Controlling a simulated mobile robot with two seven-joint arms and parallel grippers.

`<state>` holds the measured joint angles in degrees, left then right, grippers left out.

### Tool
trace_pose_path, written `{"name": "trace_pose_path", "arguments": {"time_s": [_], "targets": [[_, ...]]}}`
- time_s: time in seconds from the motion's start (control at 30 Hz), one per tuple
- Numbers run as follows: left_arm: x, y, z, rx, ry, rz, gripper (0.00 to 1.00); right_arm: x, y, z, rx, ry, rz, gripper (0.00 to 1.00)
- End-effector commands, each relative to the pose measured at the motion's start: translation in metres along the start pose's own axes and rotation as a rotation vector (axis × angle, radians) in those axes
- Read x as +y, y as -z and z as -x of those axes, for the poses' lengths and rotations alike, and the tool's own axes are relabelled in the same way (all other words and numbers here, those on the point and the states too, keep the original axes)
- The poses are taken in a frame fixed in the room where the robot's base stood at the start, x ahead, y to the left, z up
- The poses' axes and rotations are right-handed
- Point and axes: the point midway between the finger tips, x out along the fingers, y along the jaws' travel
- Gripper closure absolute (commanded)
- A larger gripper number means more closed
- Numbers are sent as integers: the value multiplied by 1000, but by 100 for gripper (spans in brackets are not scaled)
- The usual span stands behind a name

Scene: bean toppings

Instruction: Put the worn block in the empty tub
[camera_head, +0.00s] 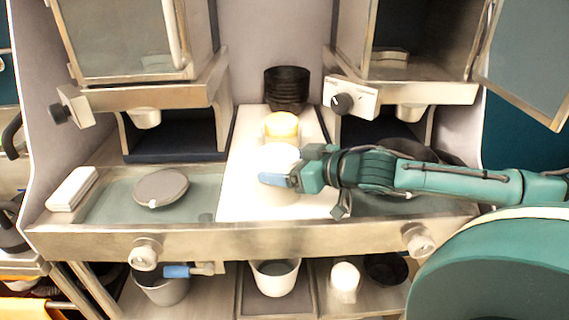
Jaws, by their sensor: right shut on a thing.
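My right gripper (296,178) reaches in from the right over the white counter. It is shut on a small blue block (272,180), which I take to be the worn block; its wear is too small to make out. A bright white tub (278,157) is just behind and below the block, and its inside is washed out by glare. Another white tub (275,279) stands on the lower shelf, and its inside looks empty. My left gripper is not in view.
A tub with yellow contents (282,126) stands behind the bright tub, with stacked black bowls (287,88) farther back. A grey lid (161,187) and a white block-like thing (72,189) lie left. Metal machines overhang both sides.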

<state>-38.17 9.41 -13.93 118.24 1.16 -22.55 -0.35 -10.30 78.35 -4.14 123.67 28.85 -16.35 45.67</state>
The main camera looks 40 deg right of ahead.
Motion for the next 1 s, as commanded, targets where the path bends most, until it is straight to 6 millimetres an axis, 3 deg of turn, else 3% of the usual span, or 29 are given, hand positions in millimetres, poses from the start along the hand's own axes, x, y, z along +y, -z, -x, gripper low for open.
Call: {"name": "trace_pose_path", "arguments": {"time_s": [0.27,0.3,0.53,1.0], "targets": [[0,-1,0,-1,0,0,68,0,-2,-1,3,1,1,52],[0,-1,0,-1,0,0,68,0,-2,-1,3,1,1,20],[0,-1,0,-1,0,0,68,0,-3,-1,1,0,1,1],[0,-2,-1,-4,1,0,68,0,-4,-1,-2,0,0,0]]}}
